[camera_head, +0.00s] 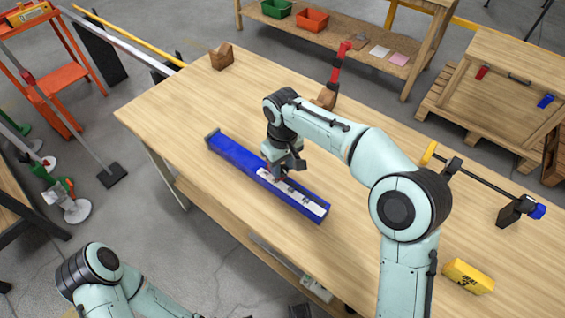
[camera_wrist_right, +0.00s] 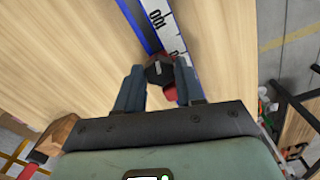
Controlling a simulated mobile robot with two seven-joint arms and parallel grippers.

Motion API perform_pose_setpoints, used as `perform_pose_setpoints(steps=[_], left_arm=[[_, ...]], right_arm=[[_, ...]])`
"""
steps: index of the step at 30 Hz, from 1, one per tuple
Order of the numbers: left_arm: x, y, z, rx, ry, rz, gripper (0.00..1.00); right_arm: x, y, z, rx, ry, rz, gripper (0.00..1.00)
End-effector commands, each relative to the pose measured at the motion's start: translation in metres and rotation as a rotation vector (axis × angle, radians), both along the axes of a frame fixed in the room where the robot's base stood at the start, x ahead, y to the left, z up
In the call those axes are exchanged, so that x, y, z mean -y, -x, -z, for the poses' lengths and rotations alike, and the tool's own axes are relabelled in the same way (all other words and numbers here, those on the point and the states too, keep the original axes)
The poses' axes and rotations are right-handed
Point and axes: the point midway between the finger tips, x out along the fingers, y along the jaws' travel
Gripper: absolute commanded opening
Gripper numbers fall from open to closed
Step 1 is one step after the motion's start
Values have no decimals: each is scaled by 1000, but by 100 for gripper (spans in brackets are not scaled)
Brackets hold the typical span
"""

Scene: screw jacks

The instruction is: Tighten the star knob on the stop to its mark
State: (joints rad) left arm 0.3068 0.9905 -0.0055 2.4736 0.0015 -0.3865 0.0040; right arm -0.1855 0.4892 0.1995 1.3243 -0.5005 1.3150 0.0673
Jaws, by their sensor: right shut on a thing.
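A long blue rail (camera_head: 235,157) with a white scale strip (camera_head: 303,194) lies on the workbench. In the right wrist view the strip (camera_wrist_right: 158,22) shows black numerals and ticks. My right gripper (camera_head: 281,173) is over the rail, pointing down. Its two fingers (camera_wrist_right: 159,75) are shut on a black knob (camera_wrist_right: 158,70) that sits between the fingertips. A red part, seemingly the stop (camera_wrist_right: 170,93), shows just beside the knob. The knob's mark cannot be made out. My left arm shows at the lower left in the head view, but I cannot make out its gripper.
The wooden bench (camera_head: 380,255) is mostly clear around the rail. A wooden block (camera_head: 222,56), a red-handled tool (camera_head: 340,62), a bar clamp (camera_head: 485,178) and a yellow block (camera_head: 469,277) stand on it. A shelf with green and orange bins (camera_head: 312,20) is behind.

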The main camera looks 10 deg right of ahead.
Motion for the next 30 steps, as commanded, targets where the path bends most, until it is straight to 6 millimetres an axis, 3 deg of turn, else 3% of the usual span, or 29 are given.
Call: perform_pose_setpoints(steps=[7, 8, 9, 10, 21, 26, 30], left_arm=[[0, 0, 1, -1, 0, -1, 88], [0, 0, 1, -1, 0, -1, 88], [0, 0, 1, -1, 0, -1, 88], [0, 0, 1, -1, 0, -1, 88], [0, 0, -1, -1, 0, 0, 88], [0, -1, -7, 0, 0, 0, 88], [0, -4, -15, 3, 0, 0, 88]], right_arm=[[0, 0, -1, 3, -1, 4, 7], [0, 0, -1, 3, -1, 4, 47], [0, 0, -1, 3, -1, 4, 60], [0, 0, -1, 3, -1, 4, 64], [0, 0, -7, 3, -1, 3, 64], [-1, -1, -33, 6, -2, 2, 64], [-1, -1, -66, 7, -3, 2, 64]])
